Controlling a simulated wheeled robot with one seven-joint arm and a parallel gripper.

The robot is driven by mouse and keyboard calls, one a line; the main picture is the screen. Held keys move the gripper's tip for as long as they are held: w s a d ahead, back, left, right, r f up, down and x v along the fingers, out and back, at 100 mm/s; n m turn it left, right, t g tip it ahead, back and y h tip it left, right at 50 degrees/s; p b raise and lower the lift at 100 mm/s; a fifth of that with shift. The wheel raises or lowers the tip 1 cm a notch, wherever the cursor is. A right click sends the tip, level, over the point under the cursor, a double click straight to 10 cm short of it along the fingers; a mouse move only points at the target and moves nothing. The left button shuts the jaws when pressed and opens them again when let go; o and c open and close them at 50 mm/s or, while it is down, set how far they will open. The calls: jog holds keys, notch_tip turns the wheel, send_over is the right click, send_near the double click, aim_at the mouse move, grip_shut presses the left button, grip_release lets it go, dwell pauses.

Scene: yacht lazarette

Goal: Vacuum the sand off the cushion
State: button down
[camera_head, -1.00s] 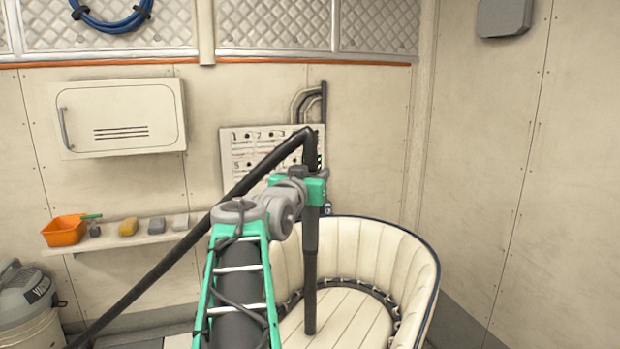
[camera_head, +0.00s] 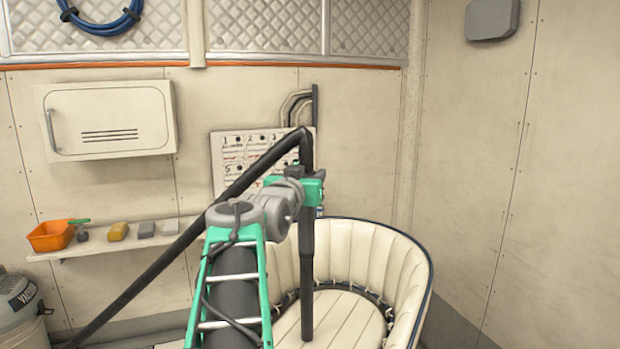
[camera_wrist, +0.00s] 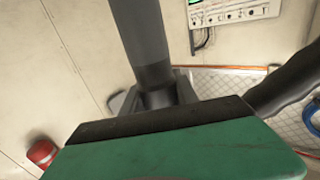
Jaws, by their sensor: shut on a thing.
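My gripper (camera_head: 308,186) is shut on the dark vacuum wand (camera_head: 307,270), which hangs upright below it. The wand's lower end is over the cream seat cushion (camera_head: 345,318) inside the rounded seat; I cannot tell whether it touches. The wand also shows close up in the wrist view (camera_wrist: 140,40). A dark hose (camera_head: 150,290) runs from the wand's top down to the left. The grey vacuum (camera_head: 18,300) is cut off at the left edge. I make out no sand on the visible cushion; my arm hides its left part.
The seat's curved padded backrest (camera_head: 385,255) surrounds the cushion behind and to the right. A wall shelf (camera_head: 95,248) holds an orange bin (camera_head: 50,236), a yellow sponge (camera_head: 118,231) and grey blocks. A white cabinet (camera_head: 108,118) hangs above.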

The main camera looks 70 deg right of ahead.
jog(key=shift+r, duration=0.15)
dwell(0.3)
jog(key=shift+w+d+r+p, duration=0.1)
jog(key=shift+w+d+p, duration=0.3)
jog(key=shift+d, duration=0.4)
jog(key=shift+w+d+f+p, duration=0.1)
jog(key=shift+w+d+p, duration=0.1)
jog(key=shift+w+d, duration=0.45)
jog(key=shift+w+d+r+p, duration=0.1)
jog(key=shift+w+d+p, duration=0.2)
jog(key=shift+d, duration=0.65)
jog(key=shift+s+b, duration=0.1)
jog(key=shift+b, duration=0.35)
jog(key=shift+s+a+b, duration=0.3)
jog(key=shift+s+b, duration=0.35)
jog(key=shift+s, duration=0.2)
jog(key=shift+s+a+b, duration=0.3)
jog(key=shift+s+b, duration=0.35)
jog(key=shift+s, duration=0.2)
jog(key=shift+b, duration=0.35)
jog(key=shift+s, duration=0.1)
jog(key=s+a+b, duration=0.1)
jog(key=s+b, duration=0.2)
jog(key=s, duration=0.4)
jog(key=shift+a+b, duration=0.15)
jog(key=shift+b, duration=0.6)
